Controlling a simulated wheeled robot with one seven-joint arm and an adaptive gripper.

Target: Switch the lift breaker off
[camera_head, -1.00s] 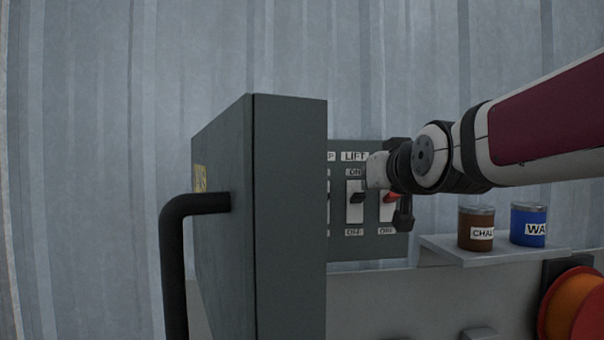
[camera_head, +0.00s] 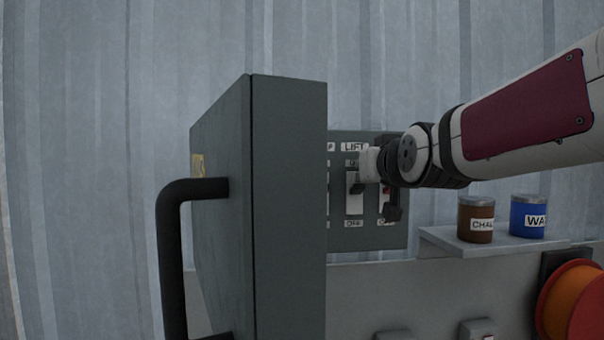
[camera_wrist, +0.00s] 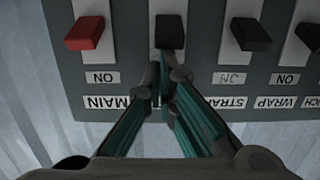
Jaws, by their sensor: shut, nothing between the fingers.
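The lift breaker (camera_head: 354,187) is a pale slot with a black lever under the LIFT label on the grey breaker panel (camera_head: 345,240). In the wrist view, seen upside down, its black lever (camera_wrist: 170,32) sits between the red MAIN lever (camera_wrist: 85,33) and the black STRAP lever (camera_wrist: 250,35). My gripper (camera_wrist: 166,78) is shut and empty, its tips just on the ON-label side of the lift lever. Whether they touch it is unclear. The fingers hide the LIFT and ON labels there. In the head view my gripper (camera_head: 368,165) is at the breaker's upper right.
An open grey cabinet door (camera_head: 290,200) with a black handle (camera_head: 172,240) stands left of the panel and hides its left part. A shelf (camera_head: 500,247) at right holds a brown can (camera_head: 476,220) and a blue can (camera_head: 528,217). An orange reel (camera_head: 575,305) is lower right.

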